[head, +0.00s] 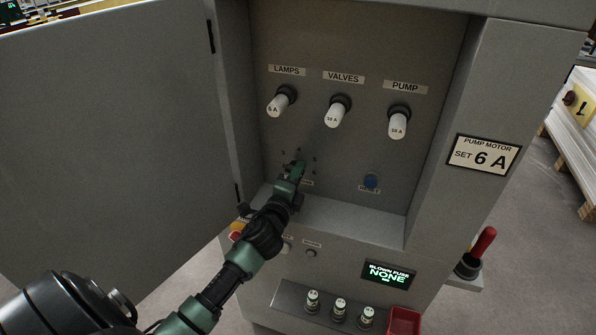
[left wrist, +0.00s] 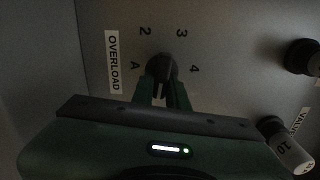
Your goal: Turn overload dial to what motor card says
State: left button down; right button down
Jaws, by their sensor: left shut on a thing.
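The motor card (head: 484,155) on the cabinet's right front reads "PUMP MOTOR SET 6 A". The overload dial (left wrist: 161,66) is a dark knob in the left wrist view, beside an "OVERLOAD" label (left wrist: 114,62). Marks 2, 3, 4 and an A show around it; any marks behind my gripper are hidden. My left gripper (left wrist: 163,90) is shut on the dial knob. In the head view, my left gripper (head: 297,170) reaches into the cabinet and covers most of the dial. I cannot read the dial's pointer clearly. My right gripper is not in view.
Three white fuses, lamps (head: 279,104), valves (head: 335,115) and pump (head: 398,126), sit above the dial. The open door (head: 110,130) stands left. Below are a display (head: 388,274) reading "BLOWN FUSE NONE", spare fuses and a red bin (head: 404,321).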

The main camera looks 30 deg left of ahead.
pick_arm(q)
jog(key=shift+w+a+r+m, duration=0.1)
jog(key=shift+a+r+m, duration=0.05)
jog(key=shift+m, duration=1)
jog(key=shift+a+r+m, duration=0.1)
jog(key=shift+m, duration=1.05)
jog(key=c, duration=1.4)
grip_release()
jog(key=shift+f, duration=0.1)
jog(key=shift+w+f, duration=0.15)
jog(key=shift+f, duration=0.1)
jog(key=b+v, duration=0.1)
jog(key=v, duration=0.6)
jog(key=shift+s, duration=0.4)
